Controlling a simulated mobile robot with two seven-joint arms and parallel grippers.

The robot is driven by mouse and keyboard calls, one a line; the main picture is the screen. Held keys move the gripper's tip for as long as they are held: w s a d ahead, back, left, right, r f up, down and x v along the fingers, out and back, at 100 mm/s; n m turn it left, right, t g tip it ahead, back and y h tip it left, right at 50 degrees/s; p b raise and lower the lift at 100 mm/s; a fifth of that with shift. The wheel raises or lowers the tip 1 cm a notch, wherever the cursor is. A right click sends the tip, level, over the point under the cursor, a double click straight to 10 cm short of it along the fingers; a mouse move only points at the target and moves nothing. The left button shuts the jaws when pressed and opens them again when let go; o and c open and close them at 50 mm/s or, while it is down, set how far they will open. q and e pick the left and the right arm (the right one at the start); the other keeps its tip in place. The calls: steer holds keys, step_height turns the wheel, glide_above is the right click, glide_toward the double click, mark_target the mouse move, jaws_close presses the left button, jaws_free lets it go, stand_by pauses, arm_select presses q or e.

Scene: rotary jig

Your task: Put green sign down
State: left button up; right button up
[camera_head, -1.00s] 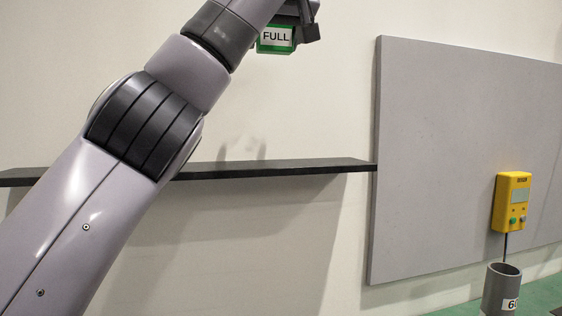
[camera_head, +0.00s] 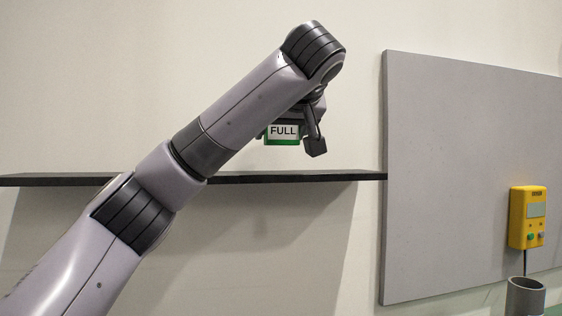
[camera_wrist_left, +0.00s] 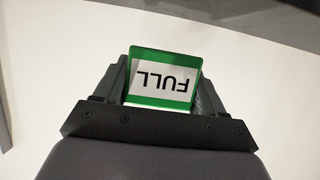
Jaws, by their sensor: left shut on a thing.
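The green sign (camera_head: 283,141) has a white label reading "FULL". My left gripper (camera_head: 296,142) is shut on it and holds it in the air, a little above the dark shelf in the head view. A gap of wall shows between the sign's lower edge and the shelf. In the left wrist view the sign (camera_wrist_left: 163,77) sits between the two fingers of the left gripper (camera_wrist_left: 158,90), its label upside down in that picture. My right gripper is not in view.
The dark narrow shelf (camera_head: 330,176) runs along the wall and looks bare where visible; my arm hides part of it. A grey panel (camera_head: 450,150) stands at its right end. A yellow box with buttons (camera_head: 528,217) is on the panel, above a grey tube (camera_head: 525,296).

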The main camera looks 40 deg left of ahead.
mark_target(281, 173)
arm_select(q)
steer(key=shift+f, duration=2.4)
steer(key=shift+f+b, duration=0.1)
steer(key=shift+b, duration=0.25)
steer(key=o, duration=1)
